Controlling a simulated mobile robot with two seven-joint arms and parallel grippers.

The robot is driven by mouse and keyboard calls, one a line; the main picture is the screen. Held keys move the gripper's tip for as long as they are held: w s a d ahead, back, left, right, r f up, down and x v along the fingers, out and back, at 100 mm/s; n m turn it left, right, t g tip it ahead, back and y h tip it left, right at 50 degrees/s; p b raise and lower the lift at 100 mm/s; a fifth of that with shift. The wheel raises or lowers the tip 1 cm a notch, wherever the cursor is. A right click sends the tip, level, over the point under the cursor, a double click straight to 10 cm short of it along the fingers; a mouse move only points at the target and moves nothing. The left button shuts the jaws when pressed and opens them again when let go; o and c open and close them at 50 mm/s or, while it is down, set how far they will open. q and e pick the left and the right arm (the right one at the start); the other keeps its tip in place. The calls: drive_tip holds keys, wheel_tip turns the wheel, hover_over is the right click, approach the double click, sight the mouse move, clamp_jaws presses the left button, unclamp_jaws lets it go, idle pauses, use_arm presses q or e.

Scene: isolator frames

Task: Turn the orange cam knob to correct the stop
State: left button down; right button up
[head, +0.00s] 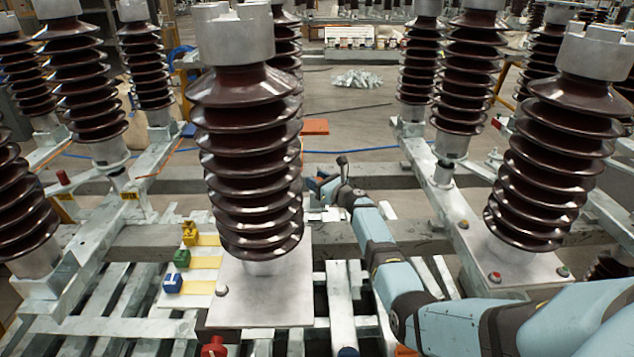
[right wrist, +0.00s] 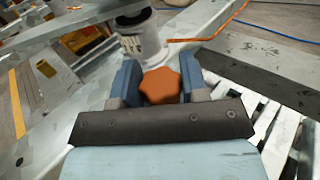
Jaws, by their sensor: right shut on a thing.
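The orange cam knob (right wrist: 161,87) shows in the right wrist view as a lobed star knob. It sits between the two blue fingers of my right gripper (right wrist: 158,78), which is shut on it. In the head view my right arm reaches in from the lower right, and the right gripper (head: 317,184) is just past the big central insulator. The insulator partly hides it there, and I cannot make out the knob in that view. The stop cannot be told apart in either view. My left gripper is in neither view.
Tall brown ribbed insulators, the central one (head: 250,150) closest, stand on grey steel frames around my right arm. A white plate with yellow, green and blue blocks (head: 190,232) lies left of the central insulator. An orange slab (head: 315,127) lies on the floor beyond.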

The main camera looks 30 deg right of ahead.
drive_tip(key=shift+f+n+y+b, duration=0.2)
drive_tip(key=shift+n+y+b, duration=0.4)
drive_tip(key=shift+y, duration=0.5)
drive_tip(key=shift+n+g+y, duration=0.5)
drive_tip(key=shift+n+y, duration=0.1)
drive_tip(key=shift+y, duration=0.1)
use_arm(q)
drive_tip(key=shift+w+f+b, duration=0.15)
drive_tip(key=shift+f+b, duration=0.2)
drive_tip(key=shift+b, duration=0.1)
use_arm(e)
drive_tip(key=shift+r+n+y, duration=0.1)
drive_tip(key=shift+n+y, duration=0.2)
drive_tip(key=shift+y, duration=0.1)
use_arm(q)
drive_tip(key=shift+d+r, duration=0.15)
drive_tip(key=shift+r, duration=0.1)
use_arm(e)
drive_tip(key=shift+g, duration=0.3)
drive_tip(key=o, duration=0.9)
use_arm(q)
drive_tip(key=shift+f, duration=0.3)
use_arm(e)
drive_tip(key=shift+r, duration=0.1)
